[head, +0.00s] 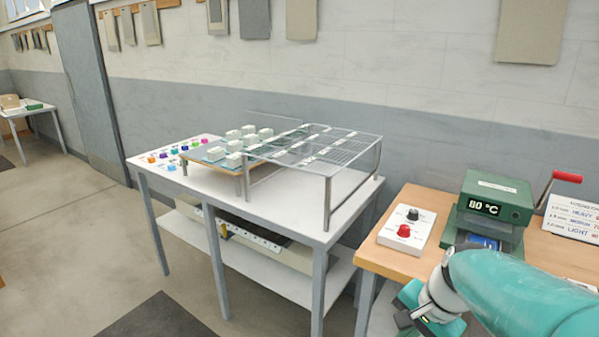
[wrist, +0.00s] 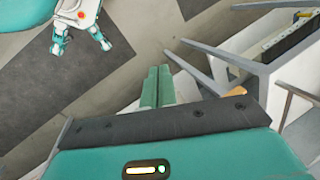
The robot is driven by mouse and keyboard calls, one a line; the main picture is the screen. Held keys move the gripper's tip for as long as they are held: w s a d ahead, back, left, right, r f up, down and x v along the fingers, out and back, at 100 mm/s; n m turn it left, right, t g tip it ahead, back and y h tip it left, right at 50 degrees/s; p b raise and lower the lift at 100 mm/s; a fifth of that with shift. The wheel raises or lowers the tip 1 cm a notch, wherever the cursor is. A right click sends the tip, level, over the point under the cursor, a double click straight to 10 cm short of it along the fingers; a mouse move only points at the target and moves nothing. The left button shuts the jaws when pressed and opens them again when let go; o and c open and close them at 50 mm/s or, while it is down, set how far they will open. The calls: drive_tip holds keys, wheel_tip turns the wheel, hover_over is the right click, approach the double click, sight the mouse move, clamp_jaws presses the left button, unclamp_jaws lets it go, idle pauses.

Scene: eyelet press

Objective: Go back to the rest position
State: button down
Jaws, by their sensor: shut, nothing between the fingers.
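My gripper (wrist: 157,88) shows in the wrist view with its two green fingers together and nothing between them. It points down over the grey floor, beside the legs of the white table. In the head view my teal arm reaches in at the lower right, in front of the wooden bench (head: 398,262); the fingertips are not clearly visible there. The green press (head: 492,205) on that bench has a display reading about 80 °C and a red-handled lever (head: 567,177). A white control box (head: 406,228) with a black knob and a red knob stands left of the press.
A white table (head: 290,208) holds a wire rack (head: 335,146), a board with several pale blocks (head: 233,145), and small coloured pieces. A sign (head: 572,217) stands right of the press. Open floor (head: 60,230) lies to the left, with a dark mat (head: 155,318).

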drive_tip(key=s+a+r+n+t+h, duration=0.2)
drive_tip(key=s+r+n, duration=0.4)
drive_tip(key=s+n, duration=0.3)
drive_tip(key=shift+a+r+n+t+h, duration=0.3)
drive_tip(key=shift+a+n+t, duration=0.2)
drive_tip(key=shift+a+t, duration=0.5)
